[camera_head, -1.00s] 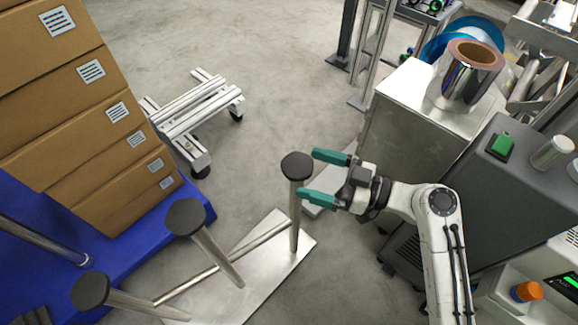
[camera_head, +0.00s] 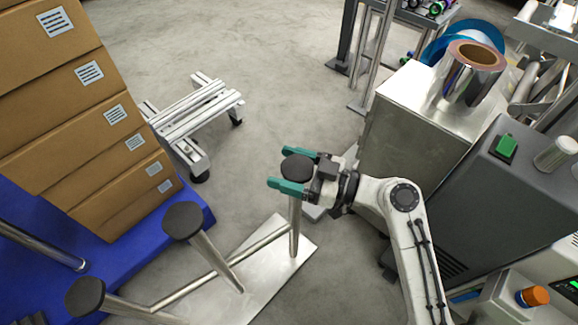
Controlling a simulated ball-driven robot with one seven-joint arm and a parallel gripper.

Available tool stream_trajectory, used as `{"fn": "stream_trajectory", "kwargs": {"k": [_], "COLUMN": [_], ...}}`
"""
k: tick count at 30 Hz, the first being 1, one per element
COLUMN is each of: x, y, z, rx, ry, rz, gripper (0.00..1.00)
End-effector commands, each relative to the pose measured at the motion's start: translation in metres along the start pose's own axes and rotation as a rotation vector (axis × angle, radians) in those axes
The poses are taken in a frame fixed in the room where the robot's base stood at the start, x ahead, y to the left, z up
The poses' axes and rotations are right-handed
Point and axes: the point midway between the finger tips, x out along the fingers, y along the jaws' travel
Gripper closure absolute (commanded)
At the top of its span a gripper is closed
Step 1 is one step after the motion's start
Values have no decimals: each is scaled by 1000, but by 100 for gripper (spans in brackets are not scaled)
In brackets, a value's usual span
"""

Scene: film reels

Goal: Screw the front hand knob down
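Three posts with dark round knob-like heads rise from a low metal frame. The right head (camera_head: 297,168) tops a near-upright metal post. The middle head (camera_head: 183,220) and the left head (camera_head: 85,296) top tilted-looking posts. Which one counts as the front hand knob is not clear from the view. My gripper (camera_head: 281,168), with green fingers, comes in from the right. Its fingers are spread, one on the far side and one on the near side of the right head. Whether they touch it cannot be told.
A blue pallet (camera_head: 190,204) with stacked cardboard boxes (camera_head: 60,110) stands at left. A wheeled metal cart (camera_head: 195,115) is behind. A metal cabinet (camera_head: 400,140) carrying a film roll (camera_head: 468,75) and a grey machine (camera_head: 470,205) stand at right. Floor (camera_head: 270,80) behind the posts is clear.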

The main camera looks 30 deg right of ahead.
Motion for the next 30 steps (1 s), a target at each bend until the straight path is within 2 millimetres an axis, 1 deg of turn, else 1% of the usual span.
{"fn": "stream_trajectory", "kwargs": {"k": [1, 9, 16, 20, 26, 30], "x": [0, 0, 0, -1, -1, -2], "y": [0, 0, 0, 0, 1, 4], "z": [0, 0, 0, -1, -2, -5], "rx": [0, 0, 0, 1, 2, 2], "ry": [0, 0, -2, -2, -4, -4], "rz": [0, 0, 16, 59, 183, 296], "gripper": [30, 56, 57, 57, 57, 57]}}
